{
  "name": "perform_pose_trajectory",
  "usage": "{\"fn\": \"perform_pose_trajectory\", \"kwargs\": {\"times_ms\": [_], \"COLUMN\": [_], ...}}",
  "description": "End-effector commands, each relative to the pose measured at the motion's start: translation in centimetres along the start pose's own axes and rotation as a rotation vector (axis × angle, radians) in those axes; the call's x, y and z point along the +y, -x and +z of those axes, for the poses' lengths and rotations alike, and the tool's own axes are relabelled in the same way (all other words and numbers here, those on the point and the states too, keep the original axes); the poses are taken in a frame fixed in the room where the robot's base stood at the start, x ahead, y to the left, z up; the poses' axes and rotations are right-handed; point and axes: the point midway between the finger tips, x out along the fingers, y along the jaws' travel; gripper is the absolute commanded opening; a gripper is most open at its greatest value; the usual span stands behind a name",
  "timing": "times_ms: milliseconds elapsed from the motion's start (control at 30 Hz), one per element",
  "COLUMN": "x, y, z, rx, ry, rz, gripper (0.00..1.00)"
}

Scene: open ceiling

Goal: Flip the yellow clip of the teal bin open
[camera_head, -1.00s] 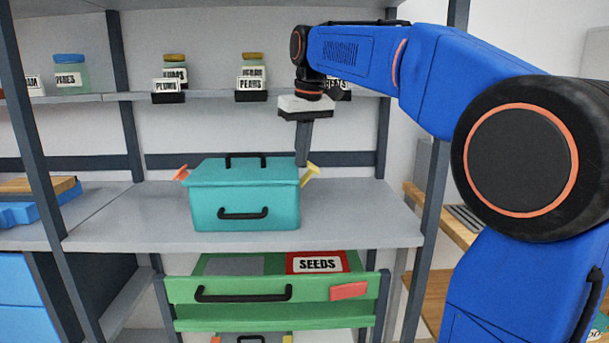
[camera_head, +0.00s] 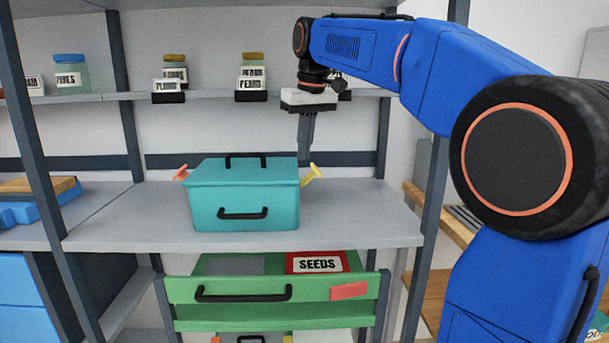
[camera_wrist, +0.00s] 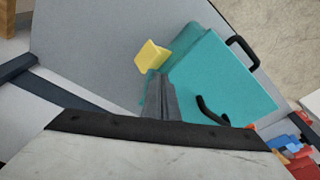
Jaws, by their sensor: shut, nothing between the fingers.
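The teal bin (camera_head: 245,195) stands on the middle shelf, lid down, with a black handle on its lid and one on its front. Its yellow clip (camera_head: 311,175) is on the right side and sticks up and outward at a slant. An orange clip (camera_head: 181,173) juts out on the left side. My gripper (camera_head: 305,163) points down behind the bin's right end, close to the yellow clip. It is shut and empty. In the wrist view, the fingertips (camera_wrist: 158,78) are just beside the yellow clip (camera_wrist: 152,56) and the teal bin (camera_wrist: 215,80). Whether they touch is unclear.
The grey shelf (camera_head: 350,215) is bare right of the bin, and an upright post stands at its right front corner. Jars (camera_head: 252,72) with labels line the shelf above. A green drawer (camera_head: 245,290) with a SEEDS label is below.

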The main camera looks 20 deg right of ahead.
Motion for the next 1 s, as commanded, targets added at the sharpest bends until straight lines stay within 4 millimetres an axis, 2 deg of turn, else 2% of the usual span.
{"fn": "perform_pose_trajectory", "kwargs": {"times_ms": [1000], "x": [-0.7], "y": [4.7], "z": [-1.4], "rx": [0.001], "ry": [0.0], "rz": [0.0], "gripper": [0.0]}}
